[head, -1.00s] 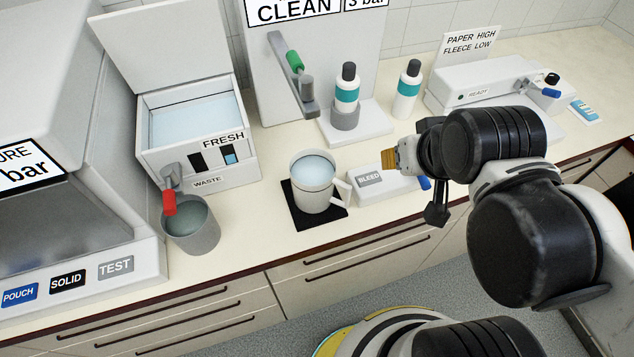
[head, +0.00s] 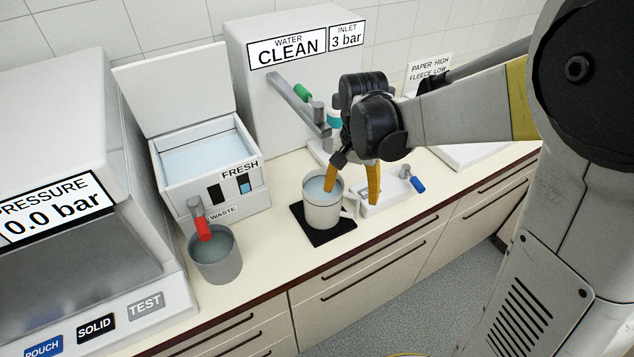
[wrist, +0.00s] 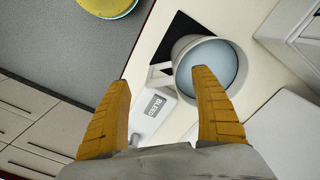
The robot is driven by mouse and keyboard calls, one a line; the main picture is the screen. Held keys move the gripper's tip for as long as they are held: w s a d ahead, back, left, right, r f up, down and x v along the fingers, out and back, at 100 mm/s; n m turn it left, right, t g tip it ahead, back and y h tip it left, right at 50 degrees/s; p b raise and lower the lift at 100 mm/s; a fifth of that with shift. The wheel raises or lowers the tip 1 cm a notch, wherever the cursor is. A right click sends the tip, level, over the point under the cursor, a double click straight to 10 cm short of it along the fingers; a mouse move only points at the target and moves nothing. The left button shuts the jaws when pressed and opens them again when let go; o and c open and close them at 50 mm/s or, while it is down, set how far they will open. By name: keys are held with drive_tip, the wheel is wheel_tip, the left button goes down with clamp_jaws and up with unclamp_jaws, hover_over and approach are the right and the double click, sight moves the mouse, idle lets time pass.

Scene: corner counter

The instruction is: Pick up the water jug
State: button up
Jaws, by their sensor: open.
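The water jug (head: 322,211) is a white cup-like vessel with a handle on its right side. It stands upright on a black mat (head: 338,234) on the counter and holds pale blue water. My gripper (head: 352,192) is open, its orange fingers pointing down at the jug's right side. In the head view one finger overlaps the jug's mouth and the other is right of the handle. In the wrist view the jug (wrist: 228,62) lies ahead of the right finger, with its handle between the two fingers (wrist: 165,105). I cannot tell whether either finger touches it.
A bleed unit with a blue lever (head: 418,185) stands close right of the jug. A grey waste cup (head: 217,258) sits under the red tap at left. The fresh-water box (head: 210,165) and clean-water unit (head: 265,80) stand behind. The counter's front edge is near.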

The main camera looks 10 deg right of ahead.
sight(348, 215)
drive_tip(key=f+b, duration=0.1)
drive_tip(key=f, duration=0.2)
drive_tip(key=f+b, duration=0.2)
drive_tip(key=f, duration=0.2)
drive_tip(key=f+b, duration=0.1)
drive_tip(key=f, duration=0.2)
drive_tip(key=shift+w+f+b, duration=0.25)
drive_tip(key=shift+w+b, duration=0.05)
drive_tip(key=shift+w, duration=0.05)
drive_tip(key=shift+r, duration=0.1)
drive_tip(key=c, duration=1.6)
